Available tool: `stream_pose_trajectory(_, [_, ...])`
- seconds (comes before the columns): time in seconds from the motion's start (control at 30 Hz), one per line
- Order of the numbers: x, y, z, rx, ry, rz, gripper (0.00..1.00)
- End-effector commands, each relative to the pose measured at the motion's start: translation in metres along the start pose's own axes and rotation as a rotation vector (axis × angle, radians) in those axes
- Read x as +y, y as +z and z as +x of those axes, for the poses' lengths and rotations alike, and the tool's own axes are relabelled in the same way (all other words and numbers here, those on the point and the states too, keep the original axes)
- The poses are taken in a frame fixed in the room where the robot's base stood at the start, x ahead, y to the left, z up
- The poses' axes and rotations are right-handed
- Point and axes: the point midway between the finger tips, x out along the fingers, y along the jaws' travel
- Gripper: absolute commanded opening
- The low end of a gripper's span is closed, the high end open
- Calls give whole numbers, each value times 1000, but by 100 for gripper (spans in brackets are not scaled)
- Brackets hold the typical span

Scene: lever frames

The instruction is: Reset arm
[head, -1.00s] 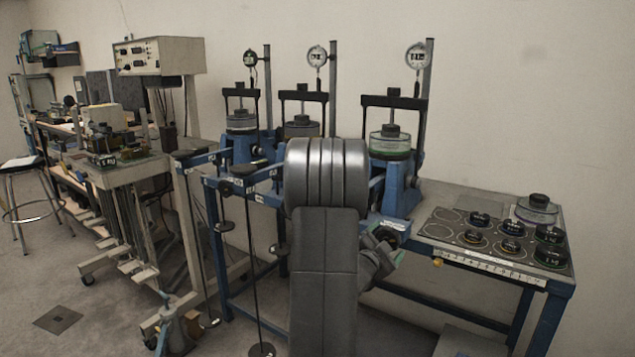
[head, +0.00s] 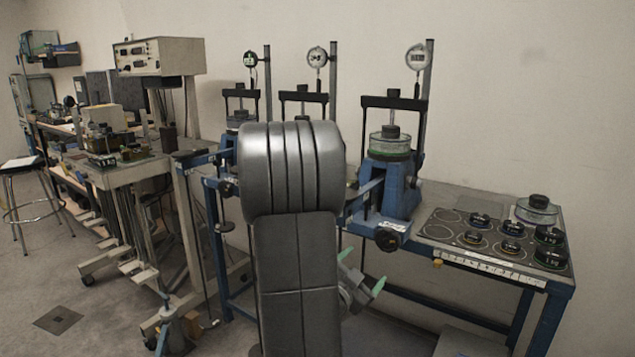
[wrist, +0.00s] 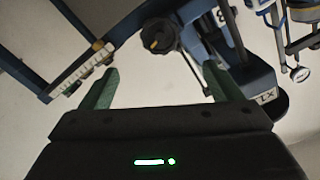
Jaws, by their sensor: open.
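My gripper (head: 363,284) shows in the head view below the blue bench edge, just right of my grey arm, with its green fingertips spread. In the wrist view its two green fingers (wrist: 157,88) stand wide apart with nothing between them. Beyond the fingers in the wrist view are a blue frame with a round dark knob (wrist: 158,36) and a blue lever part. My arm covers the middle of the head view and hides much of the left and middle lever frames.
A board with several dark weights (head: 479,220) lies on the right of the blue bench. Left of my arm stand a cart with a control box (head: 155,56) and a stool (head: 22,165). Open floor (head: 90,270) shows at the lower left.

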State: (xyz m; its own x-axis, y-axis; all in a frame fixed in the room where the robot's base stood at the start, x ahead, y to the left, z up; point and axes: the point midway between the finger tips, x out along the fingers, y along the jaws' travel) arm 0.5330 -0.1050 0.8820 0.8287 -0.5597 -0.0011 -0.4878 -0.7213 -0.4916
Motion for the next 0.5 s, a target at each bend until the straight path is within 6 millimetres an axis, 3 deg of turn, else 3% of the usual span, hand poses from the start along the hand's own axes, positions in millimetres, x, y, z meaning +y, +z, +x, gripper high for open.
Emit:
stream_pose_trajectory(0.33, [0,-1,-6,0,1,-271,85])
stream_pose_trajectory(0.5, [0,-2,30,3,4,-282,85])
